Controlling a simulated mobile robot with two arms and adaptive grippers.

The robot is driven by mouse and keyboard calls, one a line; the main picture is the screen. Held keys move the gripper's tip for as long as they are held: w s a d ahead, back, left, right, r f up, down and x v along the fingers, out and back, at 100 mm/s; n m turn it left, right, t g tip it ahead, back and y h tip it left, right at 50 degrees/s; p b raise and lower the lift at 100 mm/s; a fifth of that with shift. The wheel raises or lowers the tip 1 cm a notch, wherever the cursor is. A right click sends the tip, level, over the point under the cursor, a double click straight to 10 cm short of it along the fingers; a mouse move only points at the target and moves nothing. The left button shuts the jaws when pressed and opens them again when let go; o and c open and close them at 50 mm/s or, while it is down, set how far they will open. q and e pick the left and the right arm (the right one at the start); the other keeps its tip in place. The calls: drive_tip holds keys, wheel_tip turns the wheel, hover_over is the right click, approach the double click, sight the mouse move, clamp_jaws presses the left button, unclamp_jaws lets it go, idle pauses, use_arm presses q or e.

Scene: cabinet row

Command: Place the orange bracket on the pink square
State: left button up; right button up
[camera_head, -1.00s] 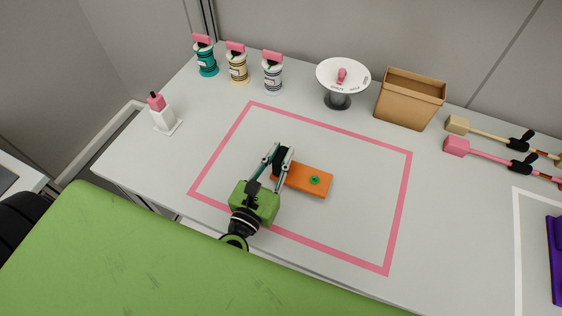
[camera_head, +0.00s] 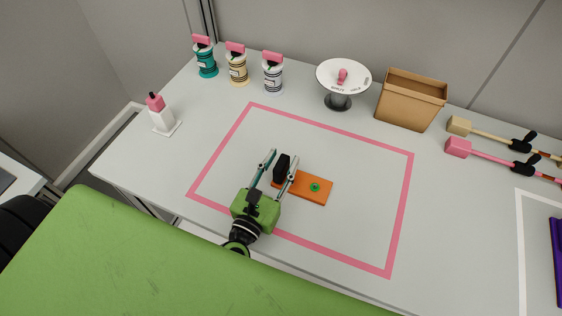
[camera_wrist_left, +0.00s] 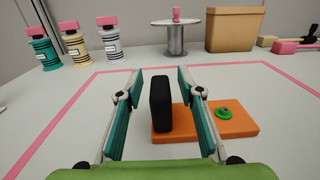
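The orange bracket (camera_head: 304,195) lies flat inside the pink square outline (camera_head: 410,190) on the table. It has a black upright block (camera_head: 281,168) at its left end and a green ring on its top. My left gripper (camera_head: 279,166) is open, with one finger on each side of the black block. In the left wrist view the bracket (camera_wrist_left: 240,122) and black block (camera_wrist_left: 160,101) show between and beyond the open fingers (camera_wrist_left: 158,100), with gaps on both sides of the block. My right gripper is not in view.
Several pink-topped bottles (camera_head: 237,68), a round white stand (camera_head: 342,76) and a brown bin (camera_head: 409,100) line the back. A white bottle (camera_head: 161,115) stands at the left. Two mallet-like tools (camera_head: 490,155) lie at the right. The table inside the outline is otherwise clear.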

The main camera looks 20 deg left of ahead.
use_arm(q)
drive_tip(key=s+b, duration=0.1)
drive_tip(key=s, duration=0.4)
drive_tip(key=s+b, duration=0.2)
drive_tip(key=s, duration=0.3)
drive_tip(key=shift+s+a, duration=0.2)
drive_tip(key=shift+s, duration=0.15)
drive_tip(key=shift+s+a+r, duration=0.1)
drive_tip(key=shift+s, duration=0.55)
